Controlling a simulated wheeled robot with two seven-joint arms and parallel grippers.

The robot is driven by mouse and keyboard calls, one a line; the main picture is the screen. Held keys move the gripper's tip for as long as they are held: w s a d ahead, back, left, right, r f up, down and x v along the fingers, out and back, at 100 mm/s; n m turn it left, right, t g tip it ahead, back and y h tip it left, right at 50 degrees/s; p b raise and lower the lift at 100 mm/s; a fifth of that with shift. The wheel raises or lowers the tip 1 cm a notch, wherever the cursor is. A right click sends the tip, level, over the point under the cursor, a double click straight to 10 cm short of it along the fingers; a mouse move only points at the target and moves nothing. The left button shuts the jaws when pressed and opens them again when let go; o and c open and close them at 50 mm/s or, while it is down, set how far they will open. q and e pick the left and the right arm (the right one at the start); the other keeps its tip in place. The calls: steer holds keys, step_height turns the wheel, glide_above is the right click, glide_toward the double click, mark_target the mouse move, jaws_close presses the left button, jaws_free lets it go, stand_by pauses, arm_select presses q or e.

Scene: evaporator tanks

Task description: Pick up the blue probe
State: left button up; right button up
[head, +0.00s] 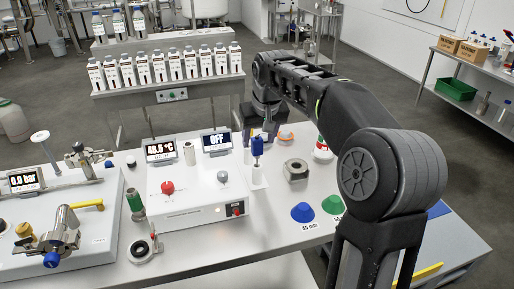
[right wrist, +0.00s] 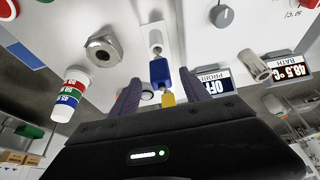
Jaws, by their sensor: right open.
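The blue probe (head: 257,147) stands upright in a white holder (head: 258,178) at the right side of the white control box. In the right wrist view the blue probe (right wrist: 160,72) lies between my fingers, with a small yellow piece (right wrist: 168,99) at its near end. My right gripper (right wrist: 159,80) is open, one finger on each side of the probe, with gaps visible. In the head view my right gripper (head: 262,126) is just above and behind the probe, its fingers hard to make out. My left gripper is not in view.
The control box (head: 195,205) with knobs and two displays stands left of the probe. A bottle rack (head: 168,92) stands behind.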

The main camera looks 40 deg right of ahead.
mark_target(257, 162)
steer(key=x, duration=0.3)
steer(key=shift+w+f, duration=0.15)
steer(key=shift+f, duration=0.2)
steer(key=shift+c, duration=0.3)
jaws_close()
stand_by(0.3)
